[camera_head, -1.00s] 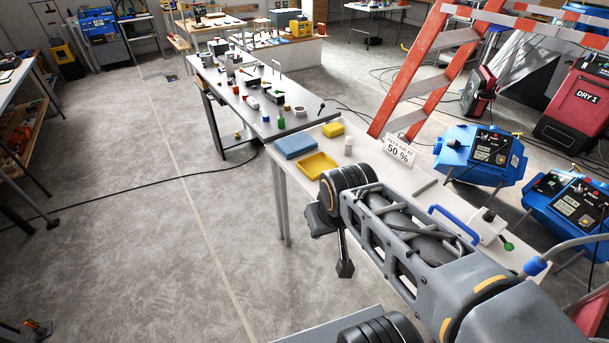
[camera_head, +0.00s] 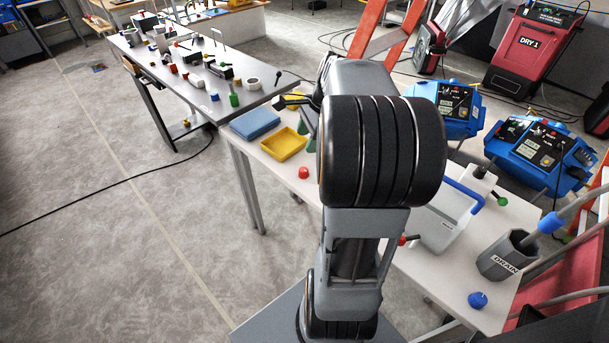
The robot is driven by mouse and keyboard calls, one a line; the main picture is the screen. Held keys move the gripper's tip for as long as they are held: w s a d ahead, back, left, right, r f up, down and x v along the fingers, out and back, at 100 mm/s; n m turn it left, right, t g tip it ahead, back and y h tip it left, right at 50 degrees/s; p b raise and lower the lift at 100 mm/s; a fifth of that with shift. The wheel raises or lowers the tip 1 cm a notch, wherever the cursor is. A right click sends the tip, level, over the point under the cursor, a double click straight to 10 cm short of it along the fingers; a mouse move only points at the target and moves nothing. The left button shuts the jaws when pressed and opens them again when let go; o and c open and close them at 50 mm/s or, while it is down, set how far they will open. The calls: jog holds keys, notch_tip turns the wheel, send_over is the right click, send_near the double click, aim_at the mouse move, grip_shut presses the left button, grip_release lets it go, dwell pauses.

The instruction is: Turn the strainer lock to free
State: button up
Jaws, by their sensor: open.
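I cannot tell for sure which part is the strainer lock. The white container (camera_head: 446,222) with a blue handle (camera_head: 466,194) stands on the pale table, partly hidden by my arm. A small red knob (camera_head: 404,240) shows at its left side, and a green knob (camera_head: 502,201) is beyond its right end. A blue knob (camera_head: 478,299) lies near the table's front edge. My gripper (camera_head: 287,102) is mostly behind my arm. Its dark fingers show above the far part of the table, open and apart from the container.
The grey drain cup (camera_head: 507,256), with a hose, stands at the right.

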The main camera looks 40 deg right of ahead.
aim_at(304, 169)
jog(key=d+f+m+y, duration=0.1)
jog(key=d+f+m, duration=0.2)
jog(key=d+m, duration=0.15)
jog(key=shift+t, duration=0.3)
jog(key=b+x, duration=0.2)
jog(key=x, duration=1)
jog(key=shift+w+d+f, duration=0.1)
jog(key=shift+f, duration=0.25)
jog(key=shift+n, duration=0.25)
jog(key=c, duration=0.9)
